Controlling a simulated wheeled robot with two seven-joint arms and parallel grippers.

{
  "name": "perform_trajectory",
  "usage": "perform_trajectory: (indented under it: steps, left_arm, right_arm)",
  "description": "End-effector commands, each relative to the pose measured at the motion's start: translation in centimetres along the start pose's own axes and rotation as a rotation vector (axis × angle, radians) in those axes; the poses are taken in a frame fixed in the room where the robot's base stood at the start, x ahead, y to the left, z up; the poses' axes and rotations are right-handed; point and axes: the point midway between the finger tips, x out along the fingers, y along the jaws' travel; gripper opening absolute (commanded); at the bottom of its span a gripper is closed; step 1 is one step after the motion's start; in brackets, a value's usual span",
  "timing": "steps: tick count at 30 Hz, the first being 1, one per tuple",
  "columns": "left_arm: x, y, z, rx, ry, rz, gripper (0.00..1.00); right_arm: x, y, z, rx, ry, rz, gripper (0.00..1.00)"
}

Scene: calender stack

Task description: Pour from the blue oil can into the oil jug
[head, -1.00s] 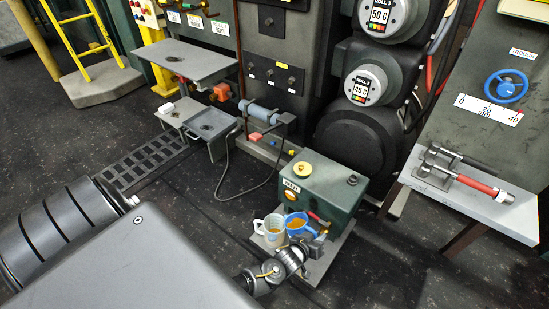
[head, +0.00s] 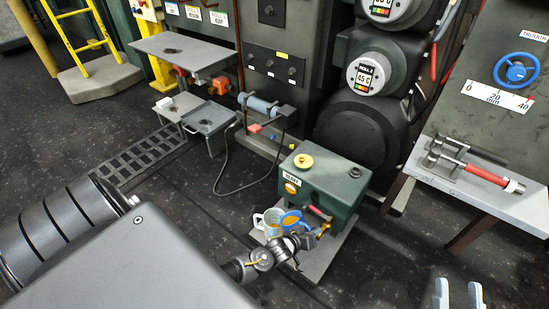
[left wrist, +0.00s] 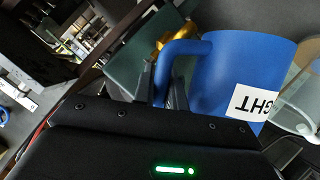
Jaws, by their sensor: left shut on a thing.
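The blue oil can (head: 292,220) is in front of the green tank, with amber oil showing in its open top. My left gripper (head: 306,241) is shut on its handle. In the left wrist view the blue can (left wrist: 235,70) fills the upper right, its handle between the fingers (left wrist: 172,92). Its white label reads upside down there. The pale, see-through oil jug (head: 260,221) is close beside the can on its left, and shows partly at the right edge of the wrist view (left wrist: 302,95). I cannot tell if they touch. My right gripper (head: 458,294) is open and empty at the lower right.
The green tank (head: 325,187) with a brass tap (head: 323,229) stands on a grey base plate (head: 318,262) right behind the can. A grey bench (head: 470,185) with tools is at the right. The dark floor (head: 390,270) between them is clear.

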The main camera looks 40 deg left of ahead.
Motion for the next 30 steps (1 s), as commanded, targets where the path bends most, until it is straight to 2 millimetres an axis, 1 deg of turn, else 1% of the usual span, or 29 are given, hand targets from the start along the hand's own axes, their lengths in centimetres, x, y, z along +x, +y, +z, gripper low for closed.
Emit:
perform_trajectory:
  steps: [3, 5, 6, 30]
  left_arm:
    - [0.4, -0.7, 0.3, -0.016, 0.000, 0.009, 0.00]
    - [0.4, -0.8, 0.3, -0.025, -0.001, 0.012, 0.00]
    - [0.3, -0.7, 0.0, -0.031, -0.002, 0.015, 0.00]
    - [0.1, -1.3, -0.7, -0.112, -0.020, 0.048, 0.00]
  right_arm:
    - [-0.1, 0.0, -1.5, 0.000, 0.134, 0.001, 0.36]
    - [-0.2, 0.1, -2.2, 0.000, 0.179, 0.002, 0.36]
    - [-0.1, 0.1, -2.4, 0.000, 0.175, 0.003, 0.36]
    - [-0.4, 0.4, -2.7, -0.003, 0.216, 0.012, 0.36]
